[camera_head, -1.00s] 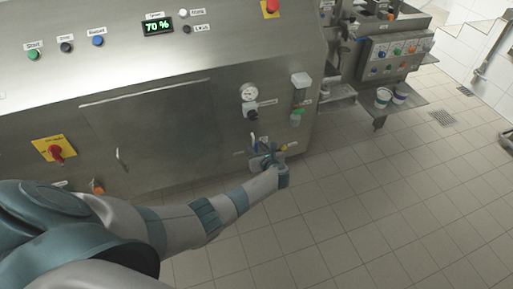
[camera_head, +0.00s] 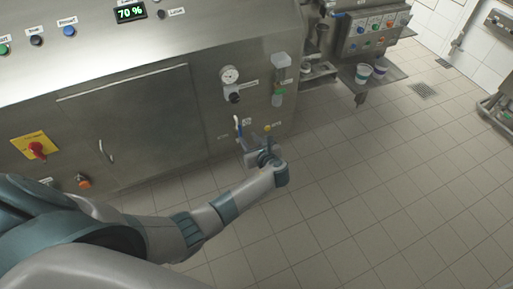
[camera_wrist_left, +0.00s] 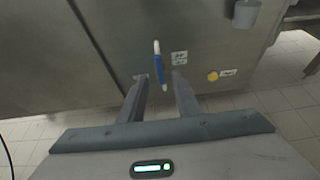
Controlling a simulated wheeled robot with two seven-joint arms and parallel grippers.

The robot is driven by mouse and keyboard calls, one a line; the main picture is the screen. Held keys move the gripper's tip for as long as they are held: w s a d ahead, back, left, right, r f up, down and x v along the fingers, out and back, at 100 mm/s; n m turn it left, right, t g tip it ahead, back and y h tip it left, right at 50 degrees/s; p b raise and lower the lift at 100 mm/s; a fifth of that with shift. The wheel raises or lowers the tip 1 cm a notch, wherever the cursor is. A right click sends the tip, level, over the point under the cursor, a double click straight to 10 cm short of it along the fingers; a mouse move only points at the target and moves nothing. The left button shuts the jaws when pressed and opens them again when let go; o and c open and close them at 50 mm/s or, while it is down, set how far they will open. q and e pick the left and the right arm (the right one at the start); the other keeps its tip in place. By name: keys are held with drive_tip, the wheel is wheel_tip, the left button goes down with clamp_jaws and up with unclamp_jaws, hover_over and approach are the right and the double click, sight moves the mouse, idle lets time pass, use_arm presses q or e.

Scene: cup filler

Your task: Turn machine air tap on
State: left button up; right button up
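The air tap shows as a blue-handled lever (camera_wrist_left: 158,66) on the machine's lower front panel in the left wrist view. Its handle stands nearly upright, and small labels sit to its right. It also shows as a small blue handle (camera_head: 238,127) in the head view. My left gripper (camera_wrist_left: 158,78) is open, with one finger on either side of the lever's lower part in the picture. I cannot tell whether the fingers touch it. In the head view, my left gripper (camera_head: 250,147) is close to the panel, partly hidden by my wrist. My right gripper is not in view.
A yellow knob (camera_wrist_left: 212,76) sits right of the lever. A red switch on a yellow plate (camera_head: 37,149) is at left. Tiled floor (camera_head: 340,190) is clear at right.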

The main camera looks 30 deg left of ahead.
use_arm(q)
drive_tip(key=v, duration=0.7)
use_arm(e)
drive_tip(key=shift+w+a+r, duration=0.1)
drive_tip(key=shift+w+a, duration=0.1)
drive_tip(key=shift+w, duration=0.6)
use_arm(q)
drive_tip(key=shift+f, duration=0.1)
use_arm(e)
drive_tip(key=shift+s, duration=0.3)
